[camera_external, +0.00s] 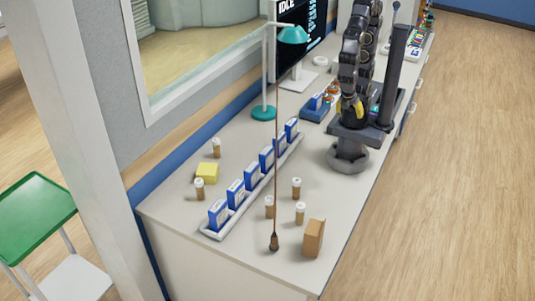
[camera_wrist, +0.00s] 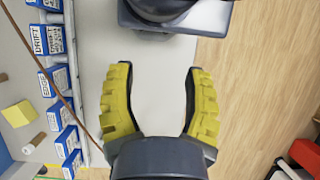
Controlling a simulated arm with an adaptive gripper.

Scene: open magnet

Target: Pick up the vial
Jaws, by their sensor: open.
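Several small brown vials with white caps stand on the counter in the external view. Two are left of the white rack, one at the back (camera_external: 216,148) and one nearer (camera_external: 199,189). Others stand right of the rack, including one (camera_external: 296,188), another (camera_external: 270,206) and a third (camera_external: 300,213). Which one the task means, I cannot tell. My gripper (camera_wrist: 160,70) has two yellow ribbed fingers, spread wide in the wrist view with only bare counter between them. In the external view it is folded close to my arm, well behind the vials, and mostly hidden.
A white rack (camera_external: 211,234) holds upright blue-and-white boxes.

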